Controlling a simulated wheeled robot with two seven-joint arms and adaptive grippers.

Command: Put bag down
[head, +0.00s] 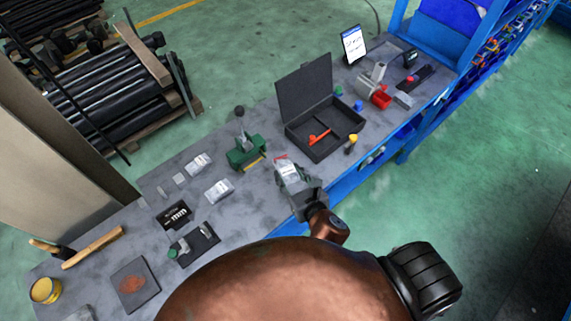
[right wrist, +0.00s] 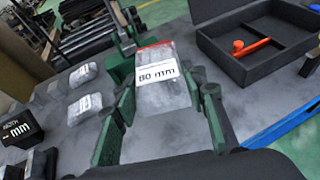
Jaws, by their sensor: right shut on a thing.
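A clear bag (head: 287,169) with a red top edge and a white label is in my right gripper (head: 292,180), over the front part of the grey bench, right of the green vise. In the right wrist view the bag (right wrist: 163,92) stands between the two fingers of the right gripper (right wrist: 165,100), and its label reads "80 mm". The fingers are shut on its sides. I cannot tell whether the bag's underside touches the bench. My left gripper is not in view.
Two other clear bags (head: 219,190) (head: 198,163) lie to the left, near a black "mm" sign (head: 173,214). The green vise (head: 245,155) stands close behind the held bag. An open black case (head: 290,126) with a red-orange tool (head: 319,136) is to the right.

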